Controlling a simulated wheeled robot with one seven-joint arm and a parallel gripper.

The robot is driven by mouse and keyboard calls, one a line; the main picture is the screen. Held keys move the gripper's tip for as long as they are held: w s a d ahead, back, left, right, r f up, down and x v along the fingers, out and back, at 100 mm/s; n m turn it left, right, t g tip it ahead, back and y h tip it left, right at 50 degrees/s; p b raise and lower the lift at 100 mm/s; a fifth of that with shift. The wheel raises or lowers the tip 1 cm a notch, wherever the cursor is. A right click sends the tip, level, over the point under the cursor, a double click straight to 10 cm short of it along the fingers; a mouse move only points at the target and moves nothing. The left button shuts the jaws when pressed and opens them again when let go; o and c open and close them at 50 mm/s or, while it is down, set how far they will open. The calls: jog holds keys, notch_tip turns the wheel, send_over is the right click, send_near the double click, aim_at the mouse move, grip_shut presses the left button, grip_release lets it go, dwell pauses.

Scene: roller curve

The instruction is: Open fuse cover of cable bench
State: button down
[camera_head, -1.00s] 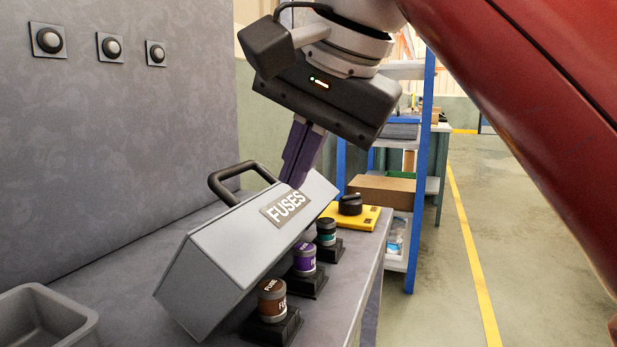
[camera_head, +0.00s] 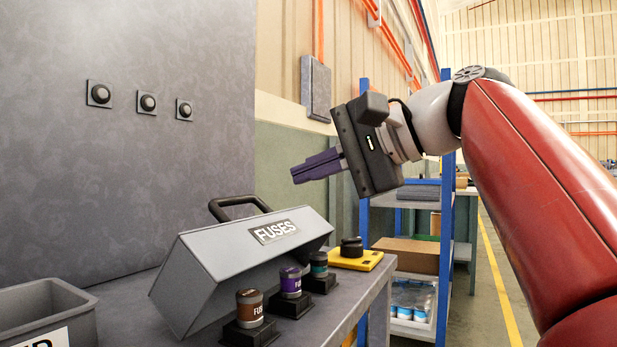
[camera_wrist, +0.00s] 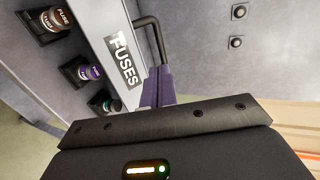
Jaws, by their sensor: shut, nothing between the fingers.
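The fuse cover (camera_head: 235,255) is a grey angled housing with a FUSES label (camera_head: 274,231) and a black bar handle (camera_head: 238,204) at its back edge. It is tilted up, and its front is clear of the fuses. Brown (camera_head: 250,308), purple (camera_head: 290,282) and teal (camera_head: 318,264) fuses stand in black holders along the bench front. My gripper (camera_head: 294,174) is shut and empty, above and right of the handle, apart from the cover, pointing left. In the wrist view the purple fingers (camera_wrist: 158,86) overlap the handle (camera_wrist: 153,30) in the picture.
The cable bench (camera_head: 130,300) has a grey back panel with three black knobs (camera_head: 148,103). A grey bin (camera_head: 45,305) stands at the left. A yellow plate with a black rotary knob (camera_head: 352,247) lies right of the cover. A blue-framed shelf (camera_head: 447,230) stands beyond.

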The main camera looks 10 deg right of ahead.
aim_at(236, 199)
jog(key=b+x, duration=0.1)
jog(key=x, duration=0.9)
jog(key=shift+a, duration=0.2)
jog(key=shift+w, duration=0.1)
jog(key=shift+w+a+r+g+p, duration=0.15)
jog(key=shift+a+r+g+p, duration=0.15)
jog(key=shift+p, duration=0.55)
jog(key=a+h+p, duration=0.1)
jog(key=p, duration=0.2)
jog(key=shift+w+r, duration=0.1)
jog(key=shift+w, duration=0.3)
jog(key=shift+g+h, duration=0.6)
jog(key=shift+g, duration=0.1)
jog(key=shift+r+p+x, duration=0.25)
jog(key=shift+p+x, duration=1.8)
jog(key=shift+x, duration=1.15)
jog(key=shift+w+a, duration=0.1)
jog(key=shift+w, duration=0.1)
